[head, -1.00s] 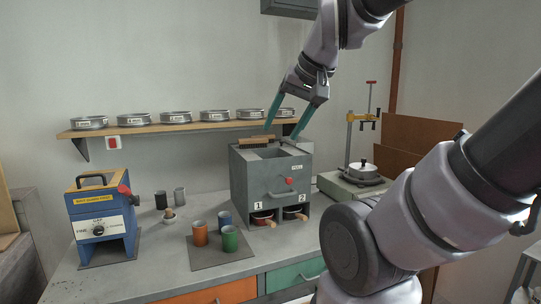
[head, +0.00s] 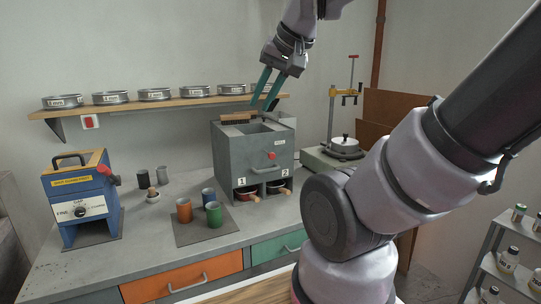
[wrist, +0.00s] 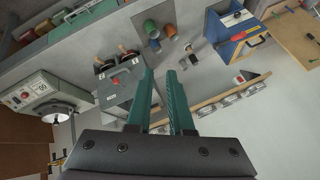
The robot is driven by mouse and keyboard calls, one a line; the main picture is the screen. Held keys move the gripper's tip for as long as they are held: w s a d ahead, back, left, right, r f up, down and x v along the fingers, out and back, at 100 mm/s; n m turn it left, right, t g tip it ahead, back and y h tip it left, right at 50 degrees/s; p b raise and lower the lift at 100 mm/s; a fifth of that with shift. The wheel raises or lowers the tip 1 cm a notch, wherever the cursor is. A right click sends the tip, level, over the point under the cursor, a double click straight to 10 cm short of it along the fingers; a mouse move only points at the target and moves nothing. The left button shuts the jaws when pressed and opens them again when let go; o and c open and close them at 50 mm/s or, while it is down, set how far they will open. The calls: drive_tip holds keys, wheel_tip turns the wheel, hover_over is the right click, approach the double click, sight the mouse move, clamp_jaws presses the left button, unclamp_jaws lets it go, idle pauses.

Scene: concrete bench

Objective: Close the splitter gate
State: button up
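The splitter is a grey box (head: 229,151) on the bench with an open hopper top. Its front has a red knob (head: 271,155), a bar handle (head: 264,169) and two bays marked 1 and 2. A brush (head: 238,117) lies on the top rim. My gripper (head: 262,107) has two teal fingers, apart and empty, above or behind the splitter's top. In the wrist view the fingers (wrist: 159,73) point past the splitter (wrist: 120,85). I cannot tell the gate's position.
A blue machine (head: 82,200) stands at the left. Orange (head: 184,211), blue and green cups stand on a grey mat in front. A shelf of sieves (head: 157,107) runs behind.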

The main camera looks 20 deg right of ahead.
drive_tip(key=w+m, duration=0.1)
drive_tip(key=w+a+f+m+y, duration=0.1)
drive_tip(key=w+m+y, duration=0.1)
drive_tip(key=shift+w+a+f, duration=0.15)
drive_tip(key=shift+a, duration=0.1)
clamp_jaws()
drive_tip(key=w+d+f+m+t+y, duration=0.1)
drive_tip(key=w+d+f+m, duration=0.15)
drive_tip(key=w+m, duration=0.4)
drive_tip(key=w+d+f+m+t, duration=0.1)
drive_tip(key=w+f+m, duration=0.2)
drive_tip(key=w+m, duration=0.35)
drive_tip(key=w+d+f+m+h, duration=0.2)
drive_tip(key=d+f+m+h, duration=0.1)
drive_tip(key=d+f+m, duration=0.4)
drive_tip(key=w+d+f+m+h, duration=0.3)
drive_tip(key=d+f+m, duration=0.3)
drive_tip(key=d+m, duration=0.3)
drive_tip(key=w+r+x, duration=0.2)
drive_tip(key=x, duration=1)
drive_tip(key=shift+a, duration=0.25)
